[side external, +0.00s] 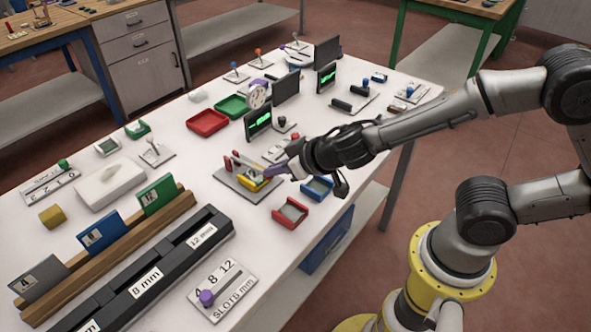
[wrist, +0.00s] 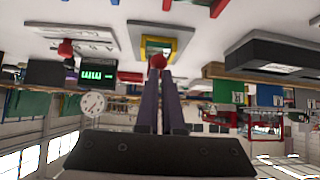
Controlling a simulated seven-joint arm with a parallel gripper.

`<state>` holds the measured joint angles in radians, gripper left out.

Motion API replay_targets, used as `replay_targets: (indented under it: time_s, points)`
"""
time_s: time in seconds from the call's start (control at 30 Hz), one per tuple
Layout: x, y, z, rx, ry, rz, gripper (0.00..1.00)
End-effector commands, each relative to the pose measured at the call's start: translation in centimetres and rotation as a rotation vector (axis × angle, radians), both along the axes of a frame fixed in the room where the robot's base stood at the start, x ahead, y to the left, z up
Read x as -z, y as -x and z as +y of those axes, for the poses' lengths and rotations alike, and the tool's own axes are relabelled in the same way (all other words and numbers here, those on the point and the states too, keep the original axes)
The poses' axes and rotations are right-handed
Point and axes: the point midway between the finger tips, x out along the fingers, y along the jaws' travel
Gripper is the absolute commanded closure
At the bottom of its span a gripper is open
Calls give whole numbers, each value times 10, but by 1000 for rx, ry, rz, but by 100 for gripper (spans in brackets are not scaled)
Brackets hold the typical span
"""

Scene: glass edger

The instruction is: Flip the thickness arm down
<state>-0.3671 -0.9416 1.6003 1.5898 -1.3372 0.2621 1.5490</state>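A small fixture with a grey base plate (side external: 232,186) stands near the middle of the bench. It has an upright red part (side external: 228,163) and a yellow frame (side external: 262,184), also visible in the wrist view (wrist: 172,44). A red round knob (wrist: 157,61) shows right at my fingertips in the wrist view; it may be the end of the thickness arm, but the arm itself is largely hidden. My gripper (side external: 283,171) reaches in from the right over this fixture. Its purple fingers lie almost together, with nothing clearly between them. Contact with the knob cannot be told.
A red tray (side external: 290,213) and a blue tray (side external: 317,189) sit close below my gripper. A dark display (side external: 258,122) with green text stands just behind. Labelled dark slot blocks (side external: 150,285) and a purple-knobbed slot selector (side external: 222,290) lie toward the front.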

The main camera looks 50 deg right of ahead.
Motion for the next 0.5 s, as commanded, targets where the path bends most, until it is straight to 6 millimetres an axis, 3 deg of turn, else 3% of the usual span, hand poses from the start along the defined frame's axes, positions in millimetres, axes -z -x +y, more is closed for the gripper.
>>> replay_targets:
  time_s: [0.03,0.3,0.5]
  points:
    - [12,7,-3,6,5,36,100]
    - [-39,6,2,-2,-3,-11,100]
    - [-29,27,2,-5,-2,-13,100]
